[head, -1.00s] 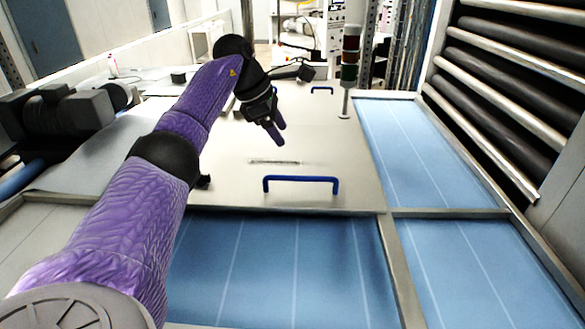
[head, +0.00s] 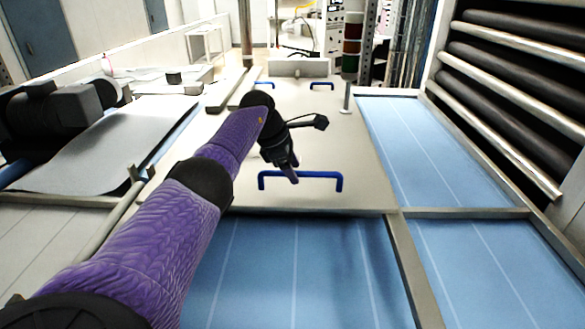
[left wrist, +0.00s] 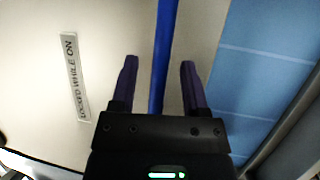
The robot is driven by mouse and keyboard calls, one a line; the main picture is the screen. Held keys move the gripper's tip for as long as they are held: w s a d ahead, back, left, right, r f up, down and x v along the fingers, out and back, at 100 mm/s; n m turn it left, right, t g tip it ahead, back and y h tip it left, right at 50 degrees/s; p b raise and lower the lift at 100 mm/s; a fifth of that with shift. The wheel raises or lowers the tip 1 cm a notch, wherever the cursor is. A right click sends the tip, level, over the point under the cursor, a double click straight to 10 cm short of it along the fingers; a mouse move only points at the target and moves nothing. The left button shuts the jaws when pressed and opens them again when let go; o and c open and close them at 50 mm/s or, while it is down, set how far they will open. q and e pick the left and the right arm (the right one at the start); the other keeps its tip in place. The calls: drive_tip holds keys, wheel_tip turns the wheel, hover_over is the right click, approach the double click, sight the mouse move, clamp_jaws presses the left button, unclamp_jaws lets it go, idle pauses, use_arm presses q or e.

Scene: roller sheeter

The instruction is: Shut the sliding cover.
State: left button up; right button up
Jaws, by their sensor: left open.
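The sliding cover (head: 318,125) is a pale cream panel with a blue bar handle (head: 300,174) along its near edge. Blue belt (head: 290,265) lies uncovered on the near side of it. My left gripper (head: 291,176) is open at the near handle. In the left wrist view the blue handle bar (left wrist: 160,70) runs between the two open fingers (left wrist: 157,85), with a gap on both sides. A label reading "LOCKED WHILE ON" (left wrist: 75,76) is on the cover. My right gripper is not in view.
Two more blue handles (head: 321,85) are at the cover's far end. A thin post (head: 347,98) stands at its right edge. Metal rollers (head: 500,100) line the right side. A dark motor (head: 60,120) and grey sheet (head: 90,145) are at the left.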

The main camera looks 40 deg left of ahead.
use_arm(q)
clamp_jaws()
idle(1.4)
